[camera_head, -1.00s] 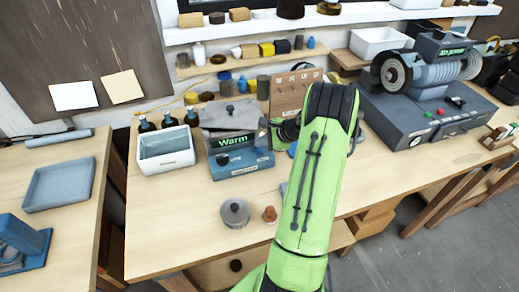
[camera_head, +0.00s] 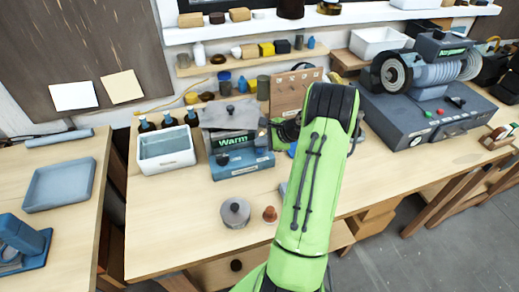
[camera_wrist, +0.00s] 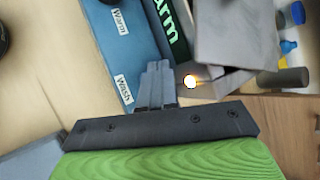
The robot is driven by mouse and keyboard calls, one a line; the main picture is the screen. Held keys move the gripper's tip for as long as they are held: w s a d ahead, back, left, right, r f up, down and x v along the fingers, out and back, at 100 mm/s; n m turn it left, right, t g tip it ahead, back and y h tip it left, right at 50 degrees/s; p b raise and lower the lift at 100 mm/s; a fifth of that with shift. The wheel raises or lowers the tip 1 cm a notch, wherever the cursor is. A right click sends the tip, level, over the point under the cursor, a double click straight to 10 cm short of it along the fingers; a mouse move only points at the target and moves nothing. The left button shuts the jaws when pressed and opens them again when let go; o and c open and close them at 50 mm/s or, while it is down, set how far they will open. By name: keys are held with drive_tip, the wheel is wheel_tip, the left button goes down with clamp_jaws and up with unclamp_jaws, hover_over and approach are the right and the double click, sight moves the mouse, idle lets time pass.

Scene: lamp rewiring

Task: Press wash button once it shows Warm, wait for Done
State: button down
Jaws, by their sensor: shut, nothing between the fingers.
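The blue-fronted wash unit (camera_head: 245,163) stands on the bench, and its dark display (camera_head: 236,142) reads "Warm" in green. In the wrist view, part of the display (camera_wrist: 174,35) shows the green end of that word. The unit's blue front (camera_wrist: 105,50) carries a white "Warm" label (camera_wrist: 119,21) and a white "Wash" label (camera_wrist: 124,89). My gripper (camera_wrist: 158,70) is shut and empty, with its fingers close beside the "Wash" label. I cannot tell whether they touch the unit. No wash button is visible; the fingers may hide it. A small light (camera_wrist: 190,82) glows beside the fingertips.
A white bin (camera_head: 166,150) stands left of the unit, with several dark bottles behind it. A large grey machine (camera_head: 425,105) is at the right. The bench's front left is clear.

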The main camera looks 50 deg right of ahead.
sight(262, 151)
drive_tip(key=shift+f, duration=0.45)
drive_tip(key=shift+f+b, duration=0.35)
drive_tip(key=shift+f, duration=0.15)
idle(0.5)
drive_tip(key=shift+r, duration=0.15)
drive_tip(key=shift+r+p, duration=0.8)
drive_tip(key=shift+p, duration=0.1)
wheel_tip(262, 151, up, 5)
drive_tip(key=p, duration=0.4)
drive_tip(key=shift+r+p, duration=0.15)
drive_tip(key=shift+p, duration=0.2)
drive_tip(key=shift+f, duration=0.2)
